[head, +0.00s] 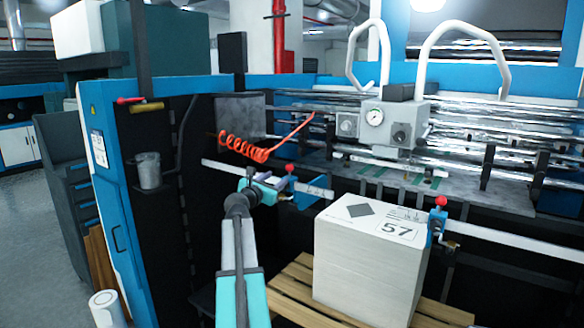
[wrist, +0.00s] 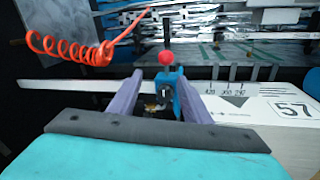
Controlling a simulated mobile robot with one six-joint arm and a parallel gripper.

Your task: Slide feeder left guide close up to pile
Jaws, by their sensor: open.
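The left guide has a red knob and a blue body (wrist: 168,92); it sits on the white rail (wrist: 75,86). In the head view the left guide (head: 289,180) is to the left of the paper pile (head: 365,265), with a gap that is hard to judge. My gripper (wrist: 158,76) is open, with one purple finger on each side of the left guide; contact cannot be made out. In the head view my gripper (head: 272,187) is at the rail from the front. The pile also shows in the wrist view (wrist: 262,118), right of the right finger.
The right guide (head: 437,222), with a red knob, stands at the pile's right edge. The pile rests on a wooden pallet (head: 290,290). A coiled orange hose (head: 243,148) hangs behind the rail at left. A grey feeder head (head: 385,125) is above and behind.

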